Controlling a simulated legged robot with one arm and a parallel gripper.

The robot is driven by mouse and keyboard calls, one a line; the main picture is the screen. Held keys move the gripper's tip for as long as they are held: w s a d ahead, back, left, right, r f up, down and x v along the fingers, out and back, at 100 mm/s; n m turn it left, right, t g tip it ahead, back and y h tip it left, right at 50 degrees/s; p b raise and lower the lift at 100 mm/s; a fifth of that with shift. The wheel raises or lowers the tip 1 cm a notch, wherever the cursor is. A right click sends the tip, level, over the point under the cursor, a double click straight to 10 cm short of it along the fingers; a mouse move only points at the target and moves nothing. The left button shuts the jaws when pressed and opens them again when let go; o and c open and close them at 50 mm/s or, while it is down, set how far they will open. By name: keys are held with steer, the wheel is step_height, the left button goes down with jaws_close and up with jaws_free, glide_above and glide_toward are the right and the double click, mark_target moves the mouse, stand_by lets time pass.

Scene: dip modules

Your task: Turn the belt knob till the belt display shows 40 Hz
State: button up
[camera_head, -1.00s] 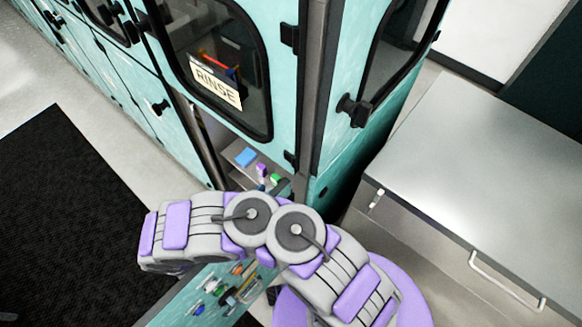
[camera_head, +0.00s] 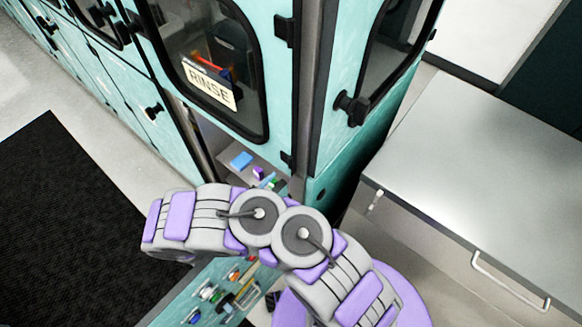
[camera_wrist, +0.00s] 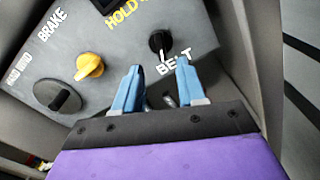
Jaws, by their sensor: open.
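In the wrist view the black belt knob (camera_wrist: 160,43) sits on a grey control panel (camera_wrist: 120,25), above the white word BELT. Its pale pointer mark faces down toward the lettering. My gripper (camera_wrist: 158,72) has its two blue fingers apart and empty, with the fingertips just below the knob and on either side of the lettering. They do not appear to be around the knob. The belt display is not visible in either view. In the head view my arm hides the gripper and the panel.
A yellow knob (camera_wrist: 89,66) and a black knob (camera_wrist: 58,96) stand on the panel to the left. The teal cabinet (camera_head: 180,160) has a window with a RINSE sign (camera_head: 209,86). A grey metal counter (camera_head: 480,170) stands at the right; a dark mat (camera_head: 60,220) lies left.

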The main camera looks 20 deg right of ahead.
steer(key=b+x, duration=0.1)
steer(key=x, duration=0.7)
steer(key=shift+w+d, duration=0.2)
steer(key=shift+c, duration=0.2)
jaws_close()
